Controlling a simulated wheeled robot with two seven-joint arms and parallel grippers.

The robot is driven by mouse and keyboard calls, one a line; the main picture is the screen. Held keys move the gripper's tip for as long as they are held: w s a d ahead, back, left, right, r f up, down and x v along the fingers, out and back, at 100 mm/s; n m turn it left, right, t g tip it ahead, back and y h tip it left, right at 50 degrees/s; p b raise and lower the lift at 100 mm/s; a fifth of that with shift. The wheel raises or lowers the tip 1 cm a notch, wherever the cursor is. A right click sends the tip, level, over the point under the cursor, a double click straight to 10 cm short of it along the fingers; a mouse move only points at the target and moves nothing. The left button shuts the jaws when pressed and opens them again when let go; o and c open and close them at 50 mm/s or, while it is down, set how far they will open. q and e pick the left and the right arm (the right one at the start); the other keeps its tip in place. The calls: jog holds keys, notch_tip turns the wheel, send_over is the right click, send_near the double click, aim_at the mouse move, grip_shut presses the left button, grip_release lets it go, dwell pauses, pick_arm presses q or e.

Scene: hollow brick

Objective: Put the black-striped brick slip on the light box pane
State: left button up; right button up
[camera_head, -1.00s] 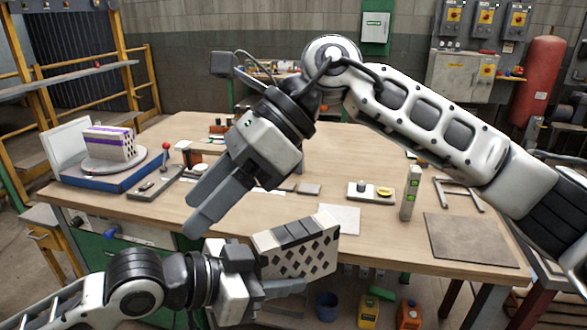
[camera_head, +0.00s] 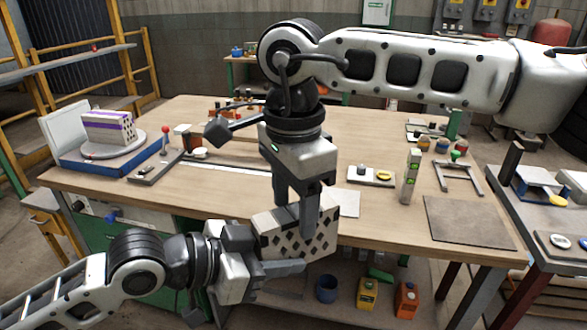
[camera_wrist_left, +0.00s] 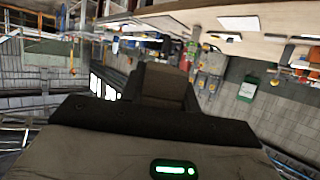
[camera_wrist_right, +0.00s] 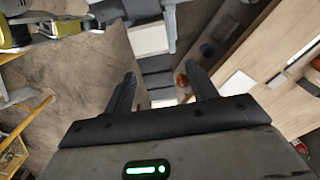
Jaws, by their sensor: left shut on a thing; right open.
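A hollow brick (camera_head: 325,232) with black diamonds on its front is clamped in my left gripper (camera_head: 275,255), in front of the table edge. Dark bars alternate with white on another of its faces, shown between my right fingers in the right wrist view (camera_wrist_right: 155,64). I cannot tell whether these bars are a separate striped slip. My right gripper (camera_head: 296,217) is open, pointing down, with its fingers over the brick's upper side; contact is unclear. A flat white square pane (camera_head: 347,203), possibly the light box, lies on the table behind the brick, partly hidden.
A purple-striped brick (camera_head: 108,126) sits on a grey turntable (camera_head: 113,148) at left, beside an upright white panel (camera_head: 67,130). The wooden table (camera_head: 225,196) has free room around centre-left.

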aim_at(294, 227)
jog(key=shift+f, duration=2.2)
jog(key=c, duration=1.2)
pick_arm(q)
jog(key=o, duration=1.2)
pick_arm(e)
jog(key=shift+r, duration=0.1)
grip_shut()
pick_arm(q)
jog(key=shift+a, duration=0.1)
